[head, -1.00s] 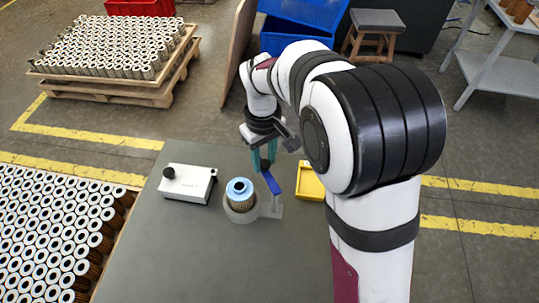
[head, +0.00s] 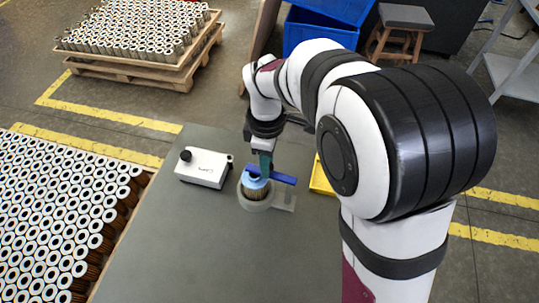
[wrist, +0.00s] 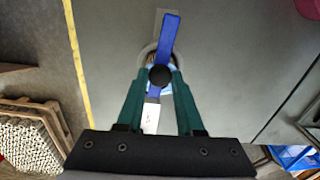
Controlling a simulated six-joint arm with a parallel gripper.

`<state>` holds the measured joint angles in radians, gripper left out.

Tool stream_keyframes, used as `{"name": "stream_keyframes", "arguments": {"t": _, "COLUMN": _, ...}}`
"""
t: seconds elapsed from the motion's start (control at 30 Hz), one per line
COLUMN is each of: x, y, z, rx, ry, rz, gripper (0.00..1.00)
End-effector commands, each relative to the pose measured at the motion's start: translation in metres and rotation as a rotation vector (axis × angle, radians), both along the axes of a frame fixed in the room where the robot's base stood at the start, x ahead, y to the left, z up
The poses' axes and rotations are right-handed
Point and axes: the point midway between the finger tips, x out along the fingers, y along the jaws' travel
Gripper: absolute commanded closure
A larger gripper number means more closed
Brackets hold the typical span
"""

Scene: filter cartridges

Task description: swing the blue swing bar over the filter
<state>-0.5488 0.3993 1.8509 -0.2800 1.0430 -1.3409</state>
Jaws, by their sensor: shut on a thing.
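The filter (head: 257,193) stands upright in a pale round holder (head: 256,206) on the grey table; its light-blue top ring is partly hidden. The blue swing bar (head: 282,178) lies across the filter's top in the head view, with one end reaching out to the right. In the wrist view the bar (wrist: 168,35) runs over the filter's pale-blue top (wrist: 167,91), with a black knob (wrist: 160,76) on it. My gripper (head: 266,165) is over the filter, its green fingers shut on the bar at the knob, as the wrist view (wrist: 160,73) shows.
A white box (head: 204,168) with a black knob stands left of the filter. A yellow tray (head: 321,177) is to the right, partly behind my arm. Many cartridges (head: 65,210) fill the area at left. The table front is clear.

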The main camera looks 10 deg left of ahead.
Motion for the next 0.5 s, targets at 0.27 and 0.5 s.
{"name": "stream_keyframes", "arguments": {"t": 0.27, "x": -0.0043, "y": 0.0007, "z": 0.0007, "rx": 0.002, "ry": -0.003, "rz": 0.086, "gripper": 1.00}}
{"name": "stream_keyframes", "arguments": {"t": 0.5, "x": -0.0055, "y": 0.0007, "z": 0.0006, "rx": 0.002, "ry": -0.002, "rz": 0.107, "gripper": 1.00}}
